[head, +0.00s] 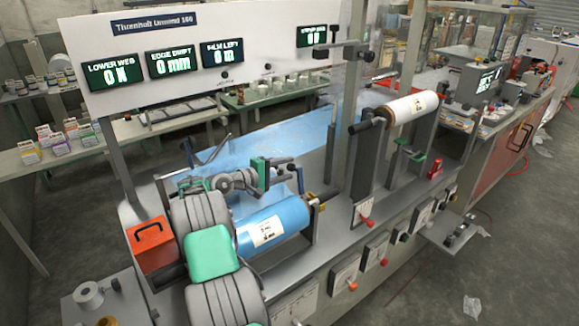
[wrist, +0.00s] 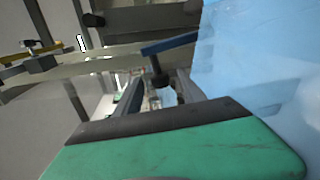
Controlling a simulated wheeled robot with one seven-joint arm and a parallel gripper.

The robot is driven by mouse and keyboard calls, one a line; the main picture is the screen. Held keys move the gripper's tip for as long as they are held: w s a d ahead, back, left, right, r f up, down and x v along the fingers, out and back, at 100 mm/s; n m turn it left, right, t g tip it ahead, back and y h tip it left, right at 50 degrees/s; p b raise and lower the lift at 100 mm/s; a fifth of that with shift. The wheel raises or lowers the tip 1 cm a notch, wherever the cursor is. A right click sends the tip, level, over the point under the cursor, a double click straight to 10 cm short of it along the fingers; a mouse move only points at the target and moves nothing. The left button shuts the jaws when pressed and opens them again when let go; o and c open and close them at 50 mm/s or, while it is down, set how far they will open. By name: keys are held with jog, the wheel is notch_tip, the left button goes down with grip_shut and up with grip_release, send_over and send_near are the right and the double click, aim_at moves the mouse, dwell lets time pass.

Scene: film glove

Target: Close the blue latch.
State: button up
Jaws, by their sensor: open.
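In the wrist view a blue bar (wrist: 172,43), which looks like the blue latch, slants beyond my fingertips. A dark round knob or post below it lines up with the gap between my fingers. My gripper (wrist: 158,88) is open, with nothing held between its fingers. In the head view my gripper (head: 291,172) reaches right, above the blue film roll (head: 272,226). A slim blue lever (head: 217,149) stands behind my wrist to the left; I cannot tell if it is the same bar. Contact with the latch is not visible.
A yellow part (head: 310,197) sits at the roll's right end bracket. An orange-red box (head: 151,245) stands left of my arm. A white roll (head: 411,107) on a stand and a grey upright post (head: 332,150) are to the right. Blue film (head: 285,137) stretches behind.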

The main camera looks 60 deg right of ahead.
jog(key=shift+x, duration=1.45)
jog(key=shift+w, duration=0.1)
jog(key=shift+c, duration=0.5)
grip_shut()
